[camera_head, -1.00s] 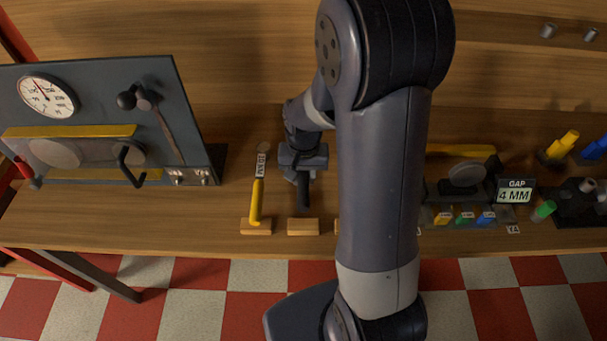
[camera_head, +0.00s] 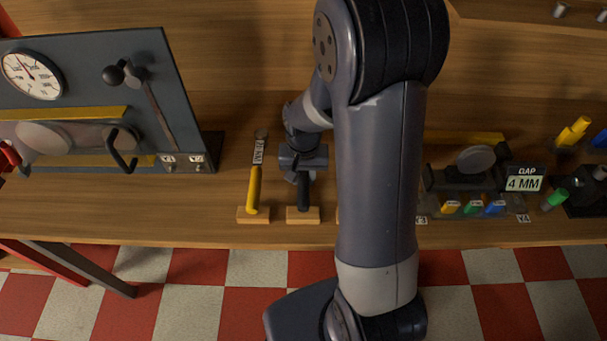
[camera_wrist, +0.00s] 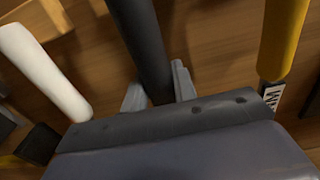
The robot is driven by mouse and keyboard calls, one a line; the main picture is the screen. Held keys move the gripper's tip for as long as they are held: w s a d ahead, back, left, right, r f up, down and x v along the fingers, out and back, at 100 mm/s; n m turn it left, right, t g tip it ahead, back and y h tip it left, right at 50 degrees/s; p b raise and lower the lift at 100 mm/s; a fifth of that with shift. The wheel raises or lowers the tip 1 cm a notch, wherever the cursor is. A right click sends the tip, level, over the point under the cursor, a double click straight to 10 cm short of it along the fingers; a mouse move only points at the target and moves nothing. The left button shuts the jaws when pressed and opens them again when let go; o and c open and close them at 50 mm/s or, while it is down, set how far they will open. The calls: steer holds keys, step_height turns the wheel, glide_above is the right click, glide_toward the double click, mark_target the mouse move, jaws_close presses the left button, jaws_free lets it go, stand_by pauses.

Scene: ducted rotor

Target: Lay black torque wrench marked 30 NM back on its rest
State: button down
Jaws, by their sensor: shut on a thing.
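The black torque wrench (camera_head: 304,194) is in my gripper (camera_head: 303,168). Its handle points toward the bench's front edge, and its end is at a small wooden rest block (camera_head: 294,217); I cannot tell whether it bears on the block. In the wrist view the black handle (camera_wrist: 142,45) runs between the two fingers of my gripper (camera_wrist: 158,90), which are shut on it. The wrench's head and its 30 NM mark are hidden by my gripper and arm.
A yellow wrench (camera_head: 254,190) lies on its block to the left, close by; it also shows in the wrist view (camera_wrist: 283,40). A white-handled tool (camera_wrist: 45,72) lies on the other side. A dark gauge panel (camera_head: 90,100) stands further left.

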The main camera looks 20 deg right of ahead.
steer(key=shift+f+b, duration=0.4)
stand_by(0.3)
steer(key=c, duration=1.1)
jaws_free()
steer(key=shift+o, duration=0.2)
step_height(320, 180, up, 11)
steer(key=shift+s+f, duration=0.1)
steer(key=shift+f, duration=0.1)
step_height(320, 180, down, 10)
steer(key=shift+f, duration=0.2)
steer(key=shift+r+p, duration=0.35)
steer(key=shift+p, duration=0.05)
steer(key=shift+f, duration=0.15)
